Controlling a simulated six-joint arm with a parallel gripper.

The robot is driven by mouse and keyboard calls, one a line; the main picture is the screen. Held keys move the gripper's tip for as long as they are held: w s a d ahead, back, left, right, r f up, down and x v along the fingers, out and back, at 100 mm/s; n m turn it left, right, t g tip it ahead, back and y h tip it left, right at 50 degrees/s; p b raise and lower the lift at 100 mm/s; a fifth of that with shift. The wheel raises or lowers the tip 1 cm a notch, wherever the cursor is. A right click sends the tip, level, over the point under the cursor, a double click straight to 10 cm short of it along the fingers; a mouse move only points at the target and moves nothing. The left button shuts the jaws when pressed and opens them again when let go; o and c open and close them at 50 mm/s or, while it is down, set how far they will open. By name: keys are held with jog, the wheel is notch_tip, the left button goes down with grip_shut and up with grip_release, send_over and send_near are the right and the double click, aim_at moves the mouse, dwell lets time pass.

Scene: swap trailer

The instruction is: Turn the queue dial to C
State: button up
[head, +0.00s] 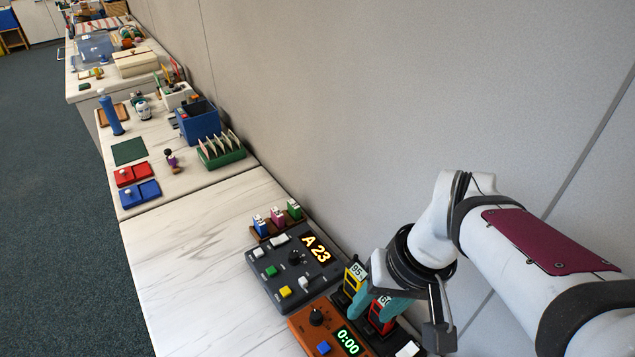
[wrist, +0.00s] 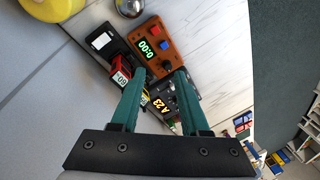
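The dark grey queue panel (head: 270,272) lies on the white counter, its lit display (head: 316,248) reading "A 23". The black queue dial (head: 294,257) sits upright on the panel, left of the display, among white, green and yellow buttons. My gripper (head: 372,303) has teal fingers and hangs to the right of the panel, apart from the dial, near the small yellow and red number units. In the wrist view my gripper (wrist: 160,74) is open with a clear gap. The panel's display (wrist: 164,104) shows between the fingers there; I cannot make out the dial clearly.
An orange-brown timer box (head: 316,325) reading "0:00" has its own black knob. A yellow number unit (head: 355,276) and a red one (head: 381,314) stand by my fingers. Small blue, pink and green stamps (head: 277,216) stand behind the panel. The counter (head: 190,270) left of the panel is clear.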

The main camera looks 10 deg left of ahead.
jog(key=shift+o, duration=1.2)
jog(key=w+a+f+n, duration=0.1)
jog(key=w+a+n, duration=0.3)
jog(key=w, duration=0.4)
jog(key=shift+w+n, duration=0.15)
jog(key=shift+n, duration=0.15)
jog(key=n+t+y, duration=0.1)
jog(key=n, duration=0.6)
send_near(294, 255)
jog(key=x, duration=0.8)
jog(key=shift+w+a+f, duration=0.1)
jog(key=shift+f, duration=0.3)
grip_shut()
